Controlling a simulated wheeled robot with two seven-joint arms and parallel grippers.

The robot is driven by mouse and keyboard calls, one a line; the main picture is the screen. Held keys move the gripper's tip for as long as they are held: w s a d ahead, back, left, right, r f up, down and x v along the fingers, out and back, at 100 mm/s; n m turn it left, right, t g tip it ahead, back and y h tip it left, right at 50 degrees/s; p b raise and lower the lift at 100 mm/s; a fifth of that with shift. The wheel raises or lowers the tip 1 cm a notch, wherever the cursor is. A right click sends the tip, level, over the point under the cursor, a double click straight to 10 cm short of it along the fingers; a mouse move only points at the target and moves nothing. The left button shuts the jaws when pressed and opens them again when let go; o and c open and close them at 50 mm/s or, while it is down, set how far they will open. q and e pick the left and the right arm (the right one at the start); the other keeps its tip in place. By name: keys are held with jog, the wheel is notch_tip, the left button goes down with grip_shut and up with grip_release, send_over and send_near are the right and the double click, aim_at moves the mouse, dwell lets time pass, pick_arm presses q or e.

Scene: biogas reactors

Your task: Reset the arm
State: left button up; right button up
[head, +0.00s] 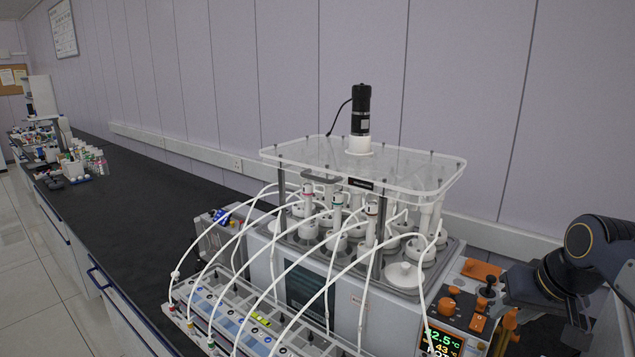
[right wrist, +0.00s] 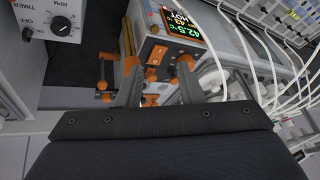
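My right gripper (head: 535,288) is at the right of the head view, beside the orange-knobbed control end of the biogas reactor unit (head: 345,300). In the right wrist view its two grey fingers (right wrist: 159,78) are spread apart with nothing held between them. They point toward the control box (right wrist: 158,50), which has an orange switch and a lit display. I cannot tell whether a finger touches it. My left gripper is in neither view.
White tubes (head: 325,255) arch over the reactor's front. A clear top plate (head: 300,155) carries a black motor (head: 361,110). In the right wrist view, another device with an RPM knob (right wrist: 60,25) stands at upper left.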

jog(key=s+a+f+y, duration=0.1)
jog(key=s+a+f, duration=0.5)
jog(key=s, duration=0.4)
jog(key=s+a+f+y, duration=0.2)
jog(key=s+a+f, duration=0.4)
jog(key=s, duration=0.3)
jog(key=shift+s+a+f+n, duration=0.2)
jog(key=shift+s+a+n, duration=0.2)
jog(key=shift+a, duration=0.5)
